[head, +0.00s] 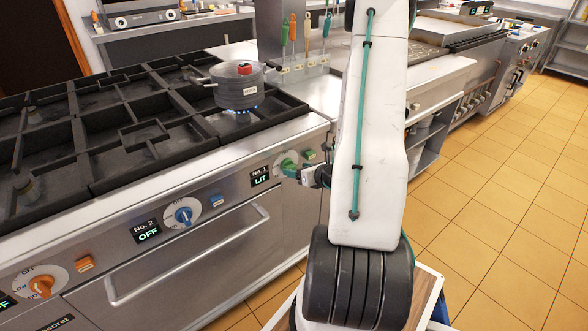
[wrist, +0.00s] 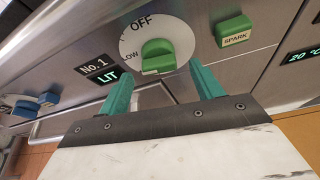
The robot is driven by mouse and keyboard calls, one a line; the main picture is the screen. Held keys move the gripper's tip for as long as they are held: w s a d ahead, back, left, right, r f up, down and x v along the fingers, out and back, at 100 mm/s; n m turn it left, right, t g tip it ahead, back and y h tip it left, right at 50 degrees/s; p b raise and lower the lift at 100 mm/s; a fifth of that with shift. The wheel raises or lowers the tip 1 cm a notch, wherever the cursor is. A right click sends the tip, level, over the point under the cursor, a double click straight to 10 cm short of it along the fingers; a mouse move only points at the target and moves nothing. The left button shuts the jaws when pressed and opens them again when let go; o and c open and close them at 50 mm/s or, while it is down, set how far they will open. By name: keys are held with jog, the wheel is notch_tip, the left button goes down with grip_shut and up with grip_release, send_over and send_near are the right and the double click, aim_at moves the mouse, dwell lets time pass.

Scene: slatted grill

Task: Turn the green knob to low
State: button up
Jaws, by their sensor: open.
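The green knob (wrist: 158,54) sits on a white round dial marked OFF at the top and LOW at the left in the wrist view. I cannot tell exactly which mark it points to. In the head view the green knob (head: 287,163) is at the right end of the stove front, partly covered. The No. 1 display (wrist: 103,73) beside it reads LIT. My gripper (wrist: 160,72) is open, its teal fingers on either side of the knob's lower part, apart from each other. Whether they touch the knob is unclear.
A grey pot (head: 238,88) with a red-topped lid stands over a blue flame. A green SPARK button (wrist: 233,30) is right of the dial. The blue knob (head: 184,215), orange knob (head: 41,286) and oven handle (head: 190,256) lie left along the front.

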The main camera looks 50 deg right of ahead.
jog(key=v, duration=0.4)
jog(key=shift+s+r, duration=0.1)
jog(key=shift+s, duration=0.1)
jog(key=shift+a, duration=0.1)
dwell(0.3)
jog(key=s+a+r+n+g+y, duration=0.1)
jog(key=a+r+n+g+y, duration=0.4)
jog(key=a+n, duration=0.6)
jog(key=s+a+r+n+g+y, duration=0.1)
jog(key=a+r+n+g+y, duration=0.2)
jog(key=a+r+n+y, duration=0.65)
jog(key=s+a+r+n+g+h, duration=0.4)
jog(key=s+a+r+n+h, duration=0.6)
jog(key=n, duration=0.9)
notch_tip(320, 180, up, 3)
jog(key=a+h, duration=0.2)
jog(key=a, duration=0.1)
jog(key=shift+s, duration=0.35)
